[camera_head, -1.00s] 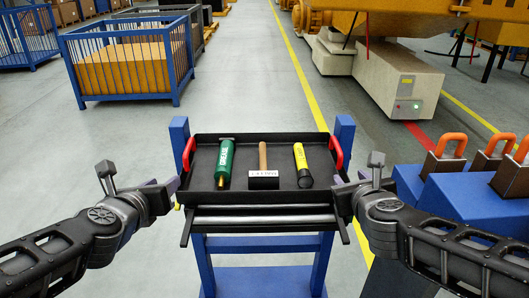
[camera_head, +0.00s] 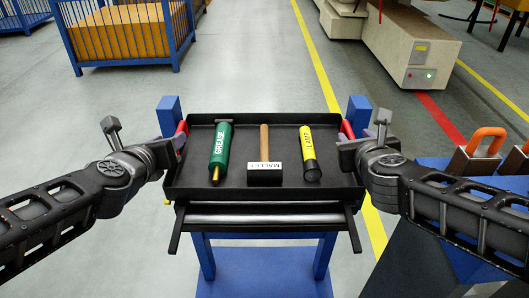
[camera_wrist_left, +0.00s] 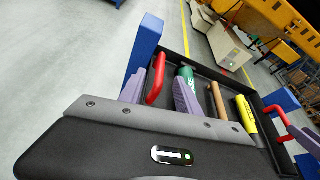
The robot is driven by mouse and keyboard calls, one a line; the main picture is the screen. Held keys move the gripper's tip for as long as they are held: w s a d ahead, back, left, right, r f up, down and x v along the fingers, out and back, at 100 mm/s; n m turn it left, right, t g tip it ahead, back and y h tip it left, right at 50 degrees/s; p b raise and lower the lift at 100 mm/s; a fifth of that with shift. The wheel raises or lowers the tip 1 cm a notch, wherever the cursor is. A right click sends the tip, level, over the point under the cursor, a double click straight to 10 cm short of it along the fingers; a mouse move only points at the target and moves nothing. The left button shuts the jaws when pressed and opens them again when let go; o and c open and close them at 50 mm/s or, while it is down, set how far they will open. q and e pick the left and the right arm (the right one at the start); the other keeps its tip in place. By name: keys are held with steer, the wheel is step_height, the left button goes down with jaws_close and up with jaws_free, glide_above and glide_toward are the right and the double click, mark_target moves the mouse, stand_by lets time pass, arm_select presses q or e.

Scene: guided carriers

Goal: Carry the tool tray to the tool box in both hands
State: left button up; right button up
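The black tool tray (camera_head: 340,185) rests on a blue stand (camera_head: 167,118). It holds a green grease tube (camera_head: 220,150), a mallet (camera_head: 264,145) and a yellow flashlight-like cylinder (camera_head: 307,150). My left gripper (camera_head: 176,143) is at the tray's left red handle (camera_head: 182,128). In the left wrist view its purple fingers (camera_wrist_left: 160,92) stand apart on either side of that handle (camera_wrist_left: 155,80), with a gap showing. My right gripper (camera_head: 352,140) is at the right red handle (camera_head: 347,129); its fingertips are mostly hidden. I cannot make out the tool box.
A blue bench (camera_head: 440,170) with orange-handled blocks (camera_head: 487,142) stands close on the right. A blue cage crate (camera_head: 124,35) and a pale machine base (camera_head: 400,45) are farther back. Open grey floor with a yellow line lies beyond the tray.

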mark_target(178, 131)
arm_select(q)
steer(key=x, duration=0.7)
arm_select(e)
steer(key=x, duration=0.7)
arm_select(q)
steer(key=shift+c, duration=0.3)
arm_select(e)
steer(key=shift+c, duration=0.3)
arm_select(q)
jaws_close()
arm_select(e)
jaws_close()
arm_select(q)
steer(key=shift+w+r, duration=0.15)
steer(key=shift+r, duration=0.15)
arm_select(e)
steer(key=shift+w+r, duration=0.15)
steer(key=shift+r, duration=0.1)
